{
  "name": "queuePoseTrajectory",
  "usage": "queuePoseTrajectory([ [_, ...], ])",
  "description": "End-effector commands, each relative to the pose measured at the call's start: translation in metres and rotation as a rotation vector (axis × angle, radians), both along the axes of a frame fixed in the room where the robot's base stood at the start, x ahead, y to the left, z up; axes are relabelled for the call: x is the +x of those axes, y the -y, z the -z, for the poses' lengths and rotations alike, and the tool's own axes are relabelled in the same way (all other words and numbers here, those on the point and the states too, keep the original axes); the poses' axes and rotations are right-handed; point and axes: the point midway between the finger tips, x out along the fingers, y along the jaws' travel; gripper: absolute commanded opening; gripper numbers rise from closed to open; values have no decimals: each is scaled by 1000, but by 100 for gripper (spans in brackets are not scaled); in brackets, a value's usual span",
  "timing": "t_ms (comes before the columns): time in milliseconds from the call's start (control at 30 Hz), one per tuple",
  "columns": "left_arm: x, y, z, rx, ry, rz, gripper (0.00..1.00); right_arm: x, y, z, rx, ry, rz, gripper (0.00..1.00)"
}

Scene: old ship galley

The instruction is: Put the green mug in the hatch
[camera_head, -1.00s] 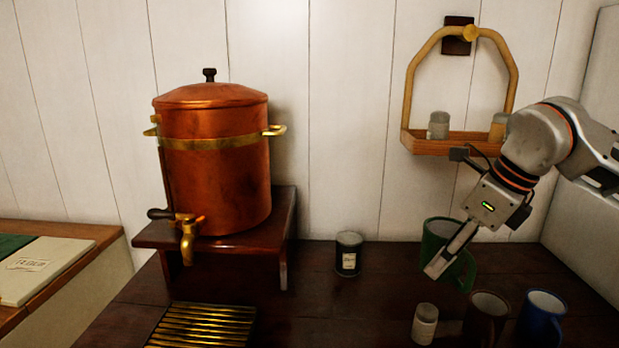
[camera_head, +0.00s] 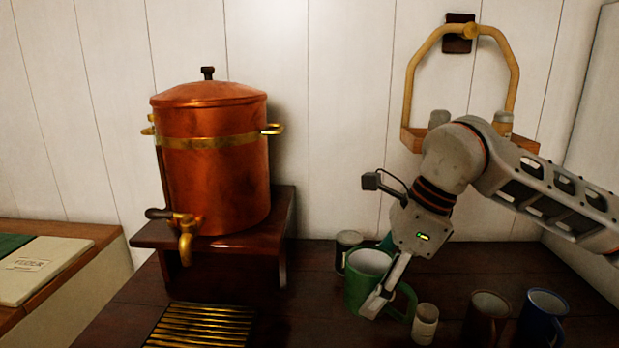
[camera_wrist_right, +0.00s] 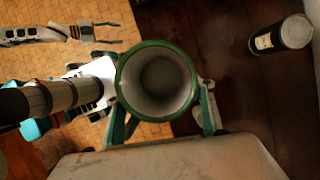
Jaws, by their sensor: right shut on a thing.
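The green mug (camera_head: 357,292) is upright in the head view, its pale inside showing and its handle toward the right. My right gripper (camera_head: 385,290) is shut on it, with one finger across its near side. In the right wrist view the mug (camera_wrist_right: 124,82) is seen from above, open mouth toward the camera, between the fingers. Its height above the counter is hard to tell. My left gripper (camera_wrist_right: 112,33) shows only in the right wrist view, at the upper left, with its fingers apart and empty. The hatch is in neither view.
A dark labelled can (camera_head: 348,240) stands just behind the mug. A small white jar (camera_head: 425,325), a brown mug (camera_head: 486,318) and a blue mug (camera_head: 543,318) stand right of it. A copper urn (camera_head: 215,165) on a wooden stand and a brass grate (camera_head: 203,325) are left.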

Motion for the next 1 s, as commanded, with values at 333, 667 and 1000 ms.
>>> queuePoseTrajectory([
  [333, -1, 0, 1, 1, -2, 0, 49, -9, 21, 46, 1, -5, -470, 22],
  [667, -1, 0, 1, 1, -3, 0, 49, -23, 45, 89, -1, -5, -975, 22],
  [1000, -1, 0, 1, 1, -3, 0, 49, -41, 79, 131, -2, -4, -1532, 22],
])
